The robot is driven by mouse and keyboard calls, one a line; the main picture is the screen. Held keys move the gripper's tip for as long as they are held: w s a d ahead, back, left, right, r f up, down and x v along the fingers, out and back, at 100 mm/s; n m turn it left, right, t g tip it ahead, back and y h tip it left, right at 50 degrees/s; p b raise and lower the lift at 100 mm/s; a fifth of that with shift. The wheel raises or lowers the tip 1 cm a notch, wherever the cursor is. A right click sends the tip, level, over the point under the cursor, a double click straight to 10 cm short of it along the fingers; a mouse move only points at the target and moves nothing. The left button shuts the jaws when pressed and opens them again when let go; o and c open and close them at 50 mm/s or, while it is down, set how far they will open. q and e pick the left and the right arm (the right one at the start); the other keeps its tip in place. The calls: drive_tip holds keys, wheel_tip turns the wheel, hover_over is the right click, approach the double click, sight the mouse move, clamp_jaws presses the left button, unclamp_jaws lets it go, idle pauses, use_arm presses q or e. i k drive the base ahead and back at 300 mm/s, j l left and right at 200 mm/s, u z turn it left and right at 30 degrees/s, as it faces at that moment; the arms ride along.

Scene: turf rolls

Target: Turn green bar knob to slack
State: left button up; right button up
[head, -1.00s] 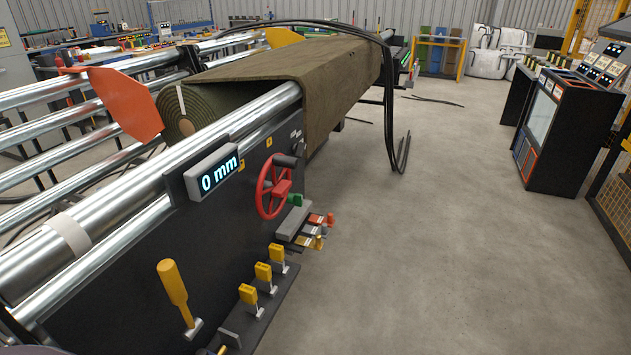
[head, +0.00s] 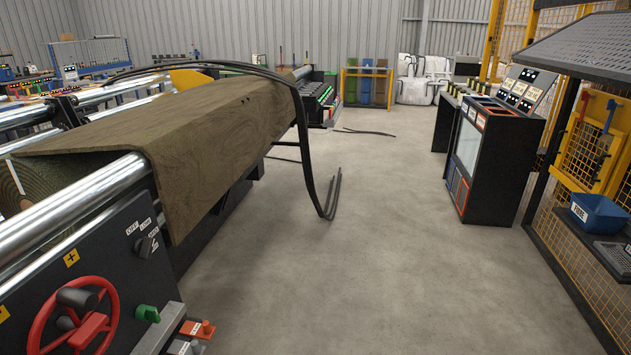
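A small green knob (head: 147,313) sticks out at the lower right of the black machine panel (head: 120,248), at the lower left of the head view. It sits just right of a red handwheel (head: 75,318). Whether it is the bar knob, and what its setting is, I cannot tell; no label on it is readable. Above it is a black selector knob (head: 147,246) with the words OFF, LOW and a partly readable third word. Neither of my grippers shows in the head view.
A brown sheet (head: 200,140) drapes over the machine's rollers. Black strips (head: 312,170) hang from it to the floor. Open grey floor (head: 370,270) lies to the right. A black console (head: 485,160) and a yellow mesh cage (head: 590,150) stand further right.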

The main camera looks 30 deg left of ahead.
sight(144, 313)
drive_tip(key=i+j+z, duration=0.15)
drive_tip(key=i+z, duration=0.25)
drive_tip(key=i, duration=0.85)
drive_tip(key=i+l, duration=0.1)
drive_tip(key=i, duration=0.45)
drive_tip(key=i+l, duration=0.1)
drive_tip(key=i, duration=0.5)
drive_tip(key=j+u, duration=0.1)
drive_tip(key=u, duration=2.8)
drive_tip(key=i+j+u, duration=0.2)
drive_tip(key=u, duration=0.15)
drive_tip(key=i+j+u, duration=0.15)
drive_tip(key=u, duration=0.15)
